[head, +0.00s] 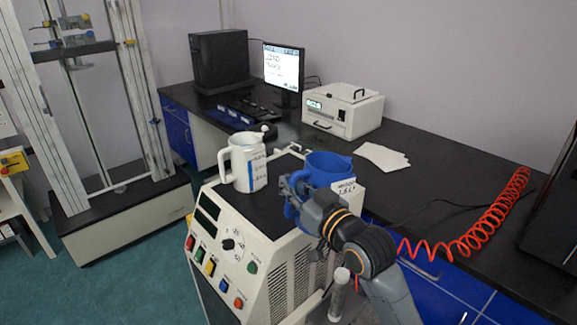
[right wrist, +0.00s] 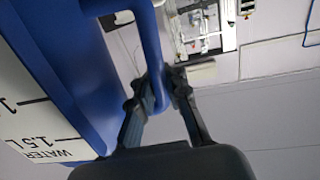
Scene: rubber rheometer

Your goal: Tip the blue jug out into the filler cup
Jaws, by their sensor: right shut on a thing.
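The blue jug (head: 328,167) looks upright at the right side of the rheometer cabinet's dark top. I cannot tell whether it rests there or is held just above. My right gripper (head: 291,192) is shut on its handle. In the right wrist view the fingers (right wrist: 158,92) close around the blue handle, and the jug's body (right wrist: 70,60) fills the left with a white WATER label. A white handled vessel (head: 247,170) with a blue stripe stands upright to the left of the jug, apart from it. Nothing else resembles a filler cup, and its contents are hidden. My left gripper is out of view.
The cabinet (head: 262,262) has knobs and coloured buttons. Behind is a black bench (head: 430,185) with a monitor (head: 284,66), a white box instrument (head: 343,110) and paper sheets (head: 382,157). A red coiled hose (head: 470,235) lies at right. A tall test frame (head: 100,110) stands left.

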